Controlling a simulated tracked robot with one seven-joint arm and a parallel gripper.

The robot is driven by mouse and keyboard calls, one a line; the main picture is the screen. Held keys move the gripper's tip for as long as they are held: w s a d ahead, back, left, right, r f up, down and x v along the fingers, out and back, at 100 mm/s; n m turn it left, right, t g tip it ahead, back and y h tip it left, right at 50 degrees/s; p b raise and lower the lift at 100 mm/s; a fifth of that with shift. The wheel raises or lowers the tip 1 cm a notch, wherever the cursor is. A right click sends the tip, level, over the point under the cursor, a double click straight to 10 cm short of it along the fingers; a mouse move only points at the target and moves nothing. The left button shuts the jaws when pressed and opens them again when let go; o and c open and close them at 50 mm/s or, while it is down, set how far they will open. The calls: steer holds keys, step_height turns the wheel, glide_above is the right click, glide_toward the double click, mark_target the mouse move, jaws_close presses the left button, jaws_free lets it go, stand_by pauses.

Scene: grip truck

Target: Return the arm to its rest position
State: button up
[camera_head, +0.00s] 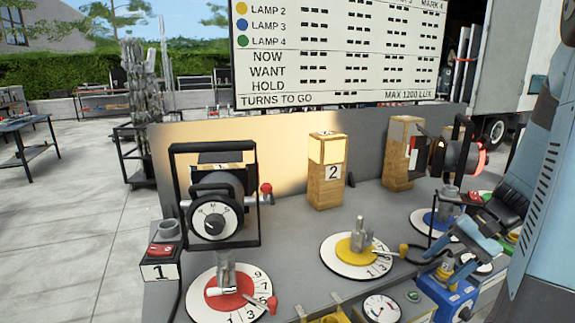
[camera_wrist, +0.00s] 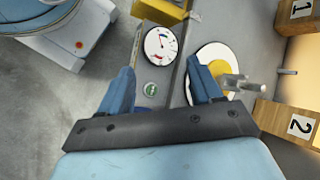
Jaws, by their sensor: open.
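My gripper (camera_wrist: 160,70) is open with nothing between its blue fingers. In the wrist view it hangs over the front edge of the bench, with a round gauge (camera_wrist: 160,43) and a green button (camera_wrist: 150,88) beyond and below the gap between the fingers. In the head view my arm comes down at the right, and my gripper (camera_head: 465,237) is over the right front part of the bench. It partly hides the controls there. Whether a fingertip touches anything cannot be told.
A lamp (camera_head: 211,218) in a black yoke stands over the red dial (camera_head: 222,293). Wooden block 2 (camera_head: 325,185) stands behind the yellow dial (camera_head: 347,256). Another lamp (camera_head: 455,157) is near my arm. A board (camera_head: 340,50) stands behind. Open paving lies left.

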steer(key=s+a+r+n+t+h, duration=0.2)
steer(key=s+a+r+n+h, duration=0.1)
steer(key=a+r, duration=0.3)
steer(key=s+a+r+n+t+h, duration=0.3)
steer(key=s+a+r+n+h, duration=0.1)
steer(key=r, duration=0.6)
steer(key=shift+s+a, duration=0.4)
steer(key=shift+a, duration=0.5)
